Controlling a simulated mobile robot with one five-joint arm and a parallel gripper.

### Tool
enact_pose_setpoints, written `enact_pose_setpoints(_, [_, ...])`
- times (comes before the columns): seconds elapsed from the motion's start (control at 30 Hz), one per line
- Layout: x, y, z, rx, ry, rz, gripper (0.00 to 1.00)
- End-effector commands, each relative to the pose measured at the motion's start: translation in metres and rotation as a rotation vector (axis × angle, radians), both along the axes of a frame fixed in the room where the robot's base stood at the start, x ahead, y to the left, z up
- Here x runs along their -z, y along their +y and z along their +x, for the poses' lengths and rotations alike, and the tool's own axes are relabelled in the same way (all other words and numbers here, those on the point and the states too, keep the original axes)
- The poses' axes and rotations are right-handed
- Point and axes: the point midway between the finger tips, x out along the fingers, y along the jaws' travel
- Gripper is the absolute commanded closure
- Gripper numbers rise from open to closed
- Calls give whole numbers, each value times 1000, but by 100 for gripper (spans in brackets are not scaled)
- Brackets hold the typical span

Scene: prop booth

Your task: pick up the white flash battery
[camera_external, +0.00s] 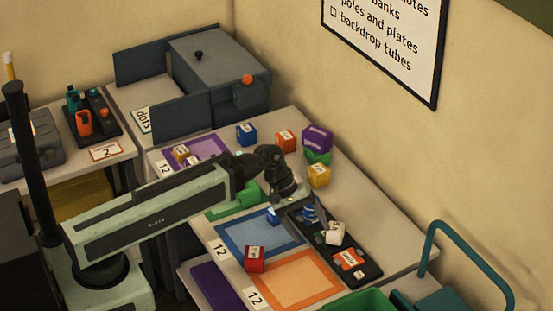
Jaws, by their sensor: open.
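A white block with dark print (336,233), which looks like the white flash battery, sits tilted on the long dark tray (365,272). My gripper (290,201) points down near the far left end of that tray, to the left of and behind the white block. It is open, and I see nothing held in it. The fingertips are small and dark here, so their exact height over the table cannot be told. A blue striped item (310,212) stands between my gripper and the white block. A small blue block (273,215) is just left of the fingers.
An orange block (348,259) lies on the tray's near part. A red block (255,259) sits between the blue mat (245,237) and orange mat (298,280). A green bin (360,303) is at the front.

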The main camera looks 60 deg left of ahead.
Motion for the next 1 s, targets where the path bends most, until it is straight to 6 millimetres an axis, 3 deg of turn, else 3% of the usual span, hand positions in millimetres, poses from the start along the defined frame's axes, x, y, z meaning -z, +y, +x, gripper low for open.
enact_pose_setpoints(0.03, [40, 1, 15, -156, 23, -125, 25])
enact_pose_setpoints(0.1, [50, 3, 37, -390, 79, -339, 25])
enact_pose_setpoints(0.2, [55, 12, 64, -672, 187, -639, 25])
enact_pose_setpoints(0.37, [48, 33, 89, -928, 341, -976, 25])
enact_pose_setpoints(0.6, [53, 48, 76, -958, 380, -992, 25])
enact_pose_setpoints(1.0, [66, 28, 95, -955, 379, -988, 25])
